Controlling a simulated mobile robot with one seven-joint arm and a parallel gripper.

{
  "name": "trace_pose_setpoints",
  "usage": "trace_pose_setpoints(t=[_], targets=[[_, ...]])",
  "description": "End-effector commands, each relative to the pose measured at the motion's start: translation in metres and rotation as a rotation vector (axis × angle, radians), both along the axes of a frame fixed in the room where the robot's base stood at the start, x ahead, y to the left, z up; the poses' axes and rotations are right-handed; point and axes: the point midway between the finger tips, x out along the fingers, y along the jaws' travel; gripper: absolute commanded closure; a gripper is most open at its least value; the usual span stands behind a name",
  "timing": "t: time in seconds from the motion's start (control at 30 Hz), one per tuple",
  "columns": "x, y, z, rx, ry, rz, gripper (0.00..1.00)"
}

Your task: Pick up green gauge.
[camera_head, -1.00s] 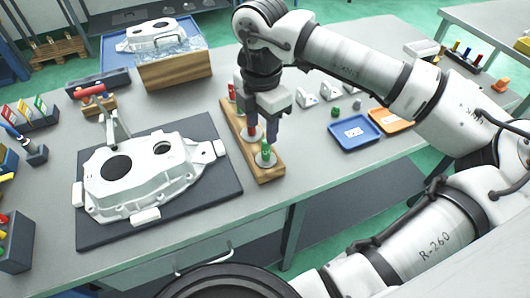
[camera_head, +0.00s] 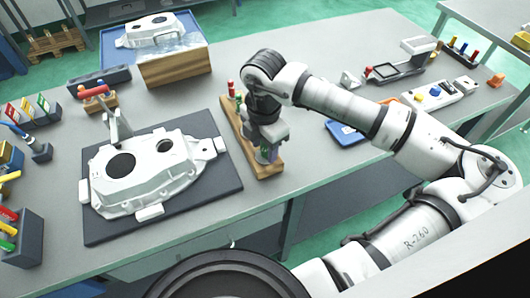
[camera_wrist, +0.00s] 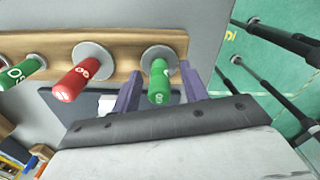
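The green gauge (camera_wrist: 158,82) stands in a round grey seat at the end of a wooden rack (camera_wrist: 120,44) in the wrist view. My gripper (camera_wrist: 158,88) is open, with one purple-grey finger on each side of the green gauge; I see gaps between the fingers and it. In the head view my gripper (camera_head: 267,152) is low over the near end of the wooden rack (camera_head: 268,172) and mostly hides the green gauge.
A red gauge (camera_wrist: 72,82) stands beside the green one on the rack, with another green gauge (camera_wrist: 20,72) further left. A white casting (camera_head: 150,172) lies on a dark mat left of the rack. A blue tray (camera_head: 346,134) lies to the right.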

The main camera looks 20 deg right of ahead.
Motion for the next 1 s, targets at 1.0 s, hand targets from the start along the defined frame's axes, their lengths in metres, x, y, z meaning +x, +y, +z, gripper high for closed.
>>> trace_pose_setpoints(t=[1.0], targets=[[0.001, -0.001, 0.04, -0.005, -0.004, -0.002, 1.0]])
